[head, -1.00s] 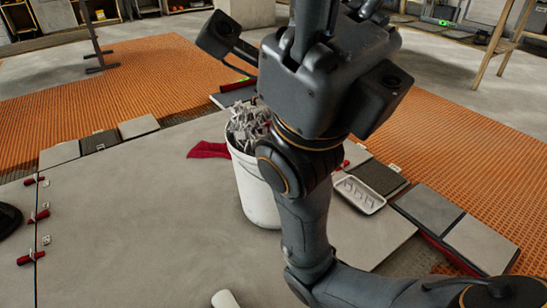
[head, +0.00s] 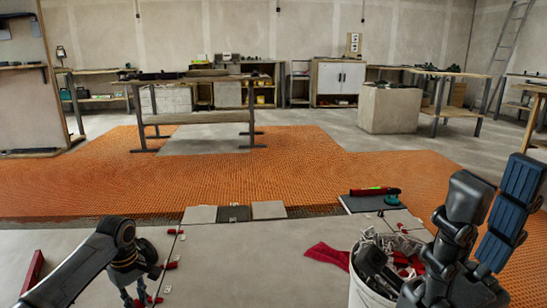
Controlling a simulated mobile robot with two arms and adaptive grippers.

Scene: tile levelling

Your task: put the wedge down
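My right gripper (head: 445,238) is at the lower right, in front of and partly over the white bucket (head: 366,296). Its dark finger pads are spread wide apart, and I see no wedge between them. Red wedges (head: 405,268) and pale clips lie in the bucket, partly hidden by the gripper. My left gripper (head: 136,292) is at the lower left, pointing down over the grey tiles. Its fingertips are small and partly cut off, so I cannot tell whether it holds anything. A red wedge (head: 171,265) sits close to its right, along a tile joint; another red wedge (head: 175,231) is farther back.
A red cloth (head: 327,255) lies left of the bucket. A dark tile with a green-and-red level (head: 375,191) lies behind it. Grey tiles (head: 240,262) between the grippers are largely clear. Orange matting (head: 330,180) and a workbench (head: 195,117) are beyond.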

